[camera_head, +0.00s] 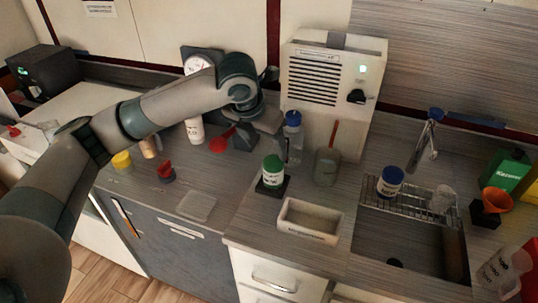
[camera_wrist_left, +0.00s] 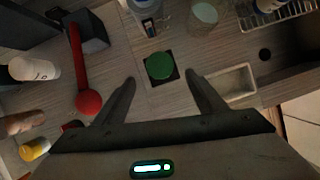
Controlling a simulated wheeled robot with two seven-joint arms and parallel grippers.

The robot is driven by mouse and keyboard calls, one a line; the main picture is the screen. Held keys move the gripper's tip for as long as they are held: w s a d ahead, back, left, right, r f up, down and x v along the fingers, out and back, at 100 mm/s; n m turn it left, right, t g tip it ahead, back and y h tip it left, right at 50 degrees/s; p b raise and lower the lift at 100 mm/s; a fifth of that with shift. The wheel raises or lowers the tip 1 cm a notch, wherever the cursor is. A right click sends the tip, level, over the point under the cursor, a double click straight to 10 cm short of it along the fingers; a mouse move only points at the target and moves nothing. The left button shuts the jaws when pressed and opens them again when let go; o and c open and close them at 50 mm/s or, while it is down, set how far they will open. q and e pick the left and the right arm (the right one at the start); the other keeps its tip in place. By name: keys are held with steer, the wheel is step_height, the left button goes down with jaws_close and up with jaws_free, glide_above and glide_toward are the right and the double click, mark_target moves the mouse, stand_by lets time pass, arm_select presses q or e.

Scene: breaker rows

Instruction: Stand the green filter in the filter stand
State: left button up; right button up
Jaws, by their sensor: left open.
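The green filter (camera_head: 273,168) is a white cylinder with a green top and a green band. It stands upright in the small black filter stand (camera_head: 272,188) on the counter. In the left wrist view, the filter's green top (camera_wrist_left: 160,66) shows from above, with the dark square stand (camera_wrist_left: 174,75) around it. My left gripper (camera_head: 274,142) is above the filter, apart from it. In the left wrist view its open fingers (camera_wrist_left: 161,79) lie on either side of the green top, with nothing held. My right gripper is not in view.
A blue-capped bottle (camera_head: 293,138) and a glass beaker (camera_head: 326,166) stand close behind. A white tray (camera_head: 309,222) lies in front right. A red ladle-like thing (camera_head: 222,142) lies left. A wire rack (camera_head: 410,195) with a blue-topped jar (camera_head: 390,182) spans the sink.

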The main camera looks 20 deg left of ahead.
arm_select(q)
steer(key=shift+s+r, duration=0.25)
steer(key=shift+r, duration=0.4)
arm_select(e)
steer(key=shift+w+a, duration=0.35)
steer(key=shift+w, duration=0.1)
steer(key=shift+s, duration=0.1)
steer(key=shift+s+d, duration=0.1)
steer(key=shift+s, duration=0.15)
